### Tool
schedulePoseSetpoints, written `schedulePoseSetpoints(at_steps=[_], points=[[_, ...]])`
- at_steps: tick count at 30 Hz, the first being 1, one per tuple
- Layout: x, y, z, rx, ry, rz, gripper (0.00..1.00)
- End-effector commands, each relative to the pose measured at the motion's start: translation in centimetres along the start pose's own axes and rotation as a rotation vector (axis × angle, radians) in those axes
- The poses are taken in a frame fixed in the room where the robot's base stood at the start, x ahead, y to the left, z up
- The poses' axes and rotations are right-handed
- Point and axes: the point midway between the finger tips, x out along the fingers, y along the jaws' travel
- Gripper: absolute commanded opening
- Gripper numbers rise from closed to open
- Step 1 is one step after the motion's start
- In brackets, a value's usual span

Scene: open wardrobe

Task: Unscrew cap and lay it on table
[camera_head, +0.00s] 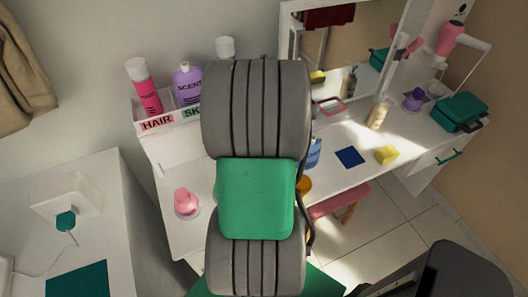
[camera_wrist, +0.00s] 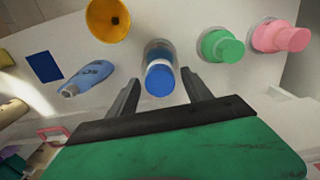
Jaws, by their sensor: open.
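In the wrist view, a bottle (camera_wrist: 158,50) with a round blue cap (camera_wrist: 160,80) stands on the white table (camera_wrist: 75,25), its cap toward the camera. My gripper (camera_wrist: 160,77) is open, with one finger on each side of the capped end. I see no clear contact between the fingers and the cap. In the head view, my arm hides the gripper and this bottle. The white table (camera_head: 335,185) shows there on both sides of my arm.
Green (camera_wrist: 221,46) and pink (camera_wrist: 281,36) bottles stand to the right in the wrist view. An orange bowl (camera_wrist: 108,19), a light-blue bottle (camera_wrist: 88,78) and a dark blue square (camera_wrist: 44,67) are to the left. Bare tabletop lies between them.

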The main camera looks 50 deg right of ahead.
Motion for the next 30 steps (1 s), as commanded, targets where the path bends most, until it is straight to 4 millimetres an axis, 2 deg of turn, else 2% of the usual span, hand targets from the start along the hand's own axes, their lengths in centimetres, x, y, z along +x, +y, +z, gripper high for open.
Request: schedulePoseSetpoints(at_steps=[12,15,18,30], points=[[-0.04,-0.02,0.05,0.869,-0.002,0.0,0.58],[-0.01,-0.02,0.04,1.023,-0.001,0.0,0.58],[0.03,-0.02,0.04,1.077,-0.001,0.0,0.58],[0.02,-0.01,0.02,1.075,0.0,0.0,0.57]])
